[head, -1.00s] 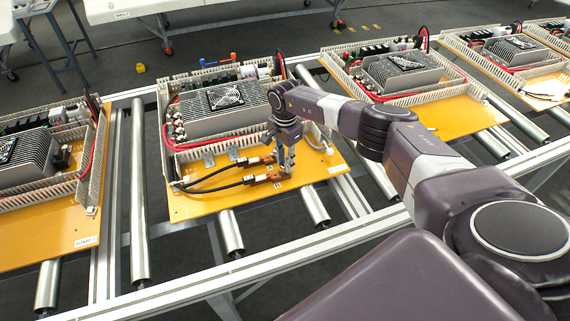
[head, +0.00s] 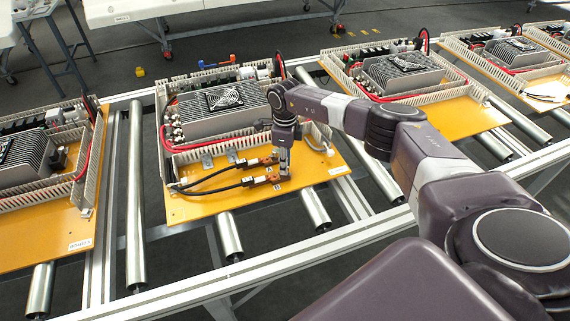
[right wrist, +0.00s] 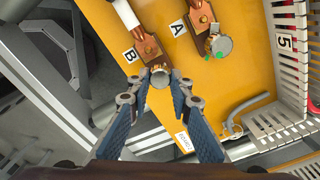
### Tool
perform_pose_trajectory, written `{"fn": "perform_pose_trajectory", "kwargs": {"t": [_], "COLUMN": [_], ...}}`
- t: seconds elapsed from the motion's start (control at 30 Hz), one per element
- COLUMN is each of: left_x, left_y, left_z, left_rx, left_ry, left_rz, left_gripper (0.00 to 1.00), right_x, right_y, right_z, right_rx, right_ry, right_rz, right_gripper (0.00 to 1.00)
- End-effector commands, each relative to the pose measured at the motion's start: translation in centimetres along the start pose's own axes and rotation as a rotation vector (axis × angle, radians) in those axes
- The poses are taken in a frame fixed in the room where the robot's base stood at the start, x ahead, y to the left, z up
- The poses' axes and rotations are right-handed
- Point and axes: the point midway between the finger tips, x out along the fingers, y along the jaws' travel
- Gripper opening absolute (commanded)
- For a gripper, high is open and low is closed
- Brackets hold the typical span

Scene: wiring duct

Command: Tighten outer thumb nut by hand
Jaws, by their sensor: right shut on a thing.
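My right gripper (head: 284,171) points down at the front right corner of the middle yellow board (head: 205,207). In the right wrist view its fingertips (right wrist: 160,75) are shut on the sides of a round metal thumb nut (right wrist: 159,79). This nut sits at the end of the copper lug (right wrist: 148,48) beside label B (right wrist: 131,56). A second thumb nut (right wrist: 220,45), with green marks by it, sits on the copper lug beside label A (right wrist: 177,28); the gripper is apart from it. My left gripper is not in view.
A black cable (head: 212,189) runs left from the lugs. A finned heatsink unit with a fan (head: 224,97) and slotted wiring duct (right wrist: 290,55) stand close by. Similar boards lie left and right on the roller conveyor (head: 229,236).

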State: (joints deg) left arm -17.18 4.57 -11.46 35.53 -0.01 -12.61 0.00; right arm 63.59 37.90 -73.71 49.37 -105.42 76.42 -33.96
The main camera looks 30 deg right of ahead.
Motion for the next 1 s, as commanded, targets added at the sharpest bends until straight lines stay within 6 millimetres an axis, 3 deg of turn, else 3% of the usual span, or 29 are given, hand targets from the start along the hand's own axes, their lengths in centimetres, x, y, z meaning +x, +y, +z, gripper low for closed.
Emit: {"fn": "perform_pose_trajectory", "kwargs": {"t": [1.0], "left_x": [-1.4], "left_y": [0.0], "left_z": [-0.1], "left_rx": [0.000], "left_ry": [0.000], "left_rz": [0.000], "left_gripper": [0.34], "right_x": [-0.7], "right_y": [-0.3], "right_z": [0.3], "right_rx": [0.970], "right_ry": [-0.012], "right_rz": [-0.006], "right_gripper": [0.00]}}
